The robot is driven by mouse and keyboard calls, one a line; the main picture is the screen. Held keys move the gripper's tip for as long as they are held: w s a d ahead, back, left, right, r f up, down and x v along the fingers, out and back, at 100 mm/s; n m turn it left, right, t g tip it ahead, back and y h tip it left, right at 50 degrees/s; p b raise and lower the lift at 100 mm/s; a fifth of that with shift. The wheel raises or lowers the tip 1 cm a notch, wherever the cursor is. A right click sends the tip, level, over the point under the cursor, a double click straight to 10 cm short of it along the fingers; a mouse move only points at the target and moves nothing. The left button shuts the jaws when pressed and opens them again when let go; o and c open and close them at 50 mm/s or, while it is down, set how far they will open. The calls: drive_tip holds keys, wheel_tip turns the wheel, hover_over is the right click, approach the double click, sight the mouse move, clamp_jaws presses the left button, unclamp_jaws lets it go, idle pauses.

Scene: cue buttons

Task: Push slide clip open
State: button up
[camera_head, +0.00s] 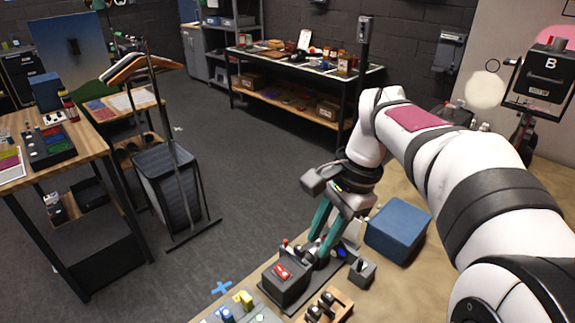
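My gripper (318,249) reaches down over the near workbench, its two teal fingers apart with a gap between them. The fingertips are just behind and right of a dark box with a red switch (282,272), close to small parts on a black base plate (327,276). I cannot tell whether they touch anything. I see no part that I can clearly identify as the slide clip. Small parts around the fingertips are partly hidden by the fingers.
A blue box (397,230) stands right of the gripper, with a small grey block (362,271) in front of it. A wooden holder (328,304) and a grey panel with yellow and blue parts (240,308) lie nearer. Bare bench (395,290) shows at right.

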drive_tip(key=w+f+m, duration=0.1)
drive_tip(key=w+m, duration=0.1)
drive_tip(key=w, duration=0.6)
drive_tip(key=m+y, duration=0.1)
drive_tip(key=m, duration=0.3)
approach(286, 241)
drive_tip(key=x, duration=0.8)
drive_tip(key=shift+a+f, duration=0.15)
drive_tip(key=shift+f, duration=0.2)
clamp_jaws()
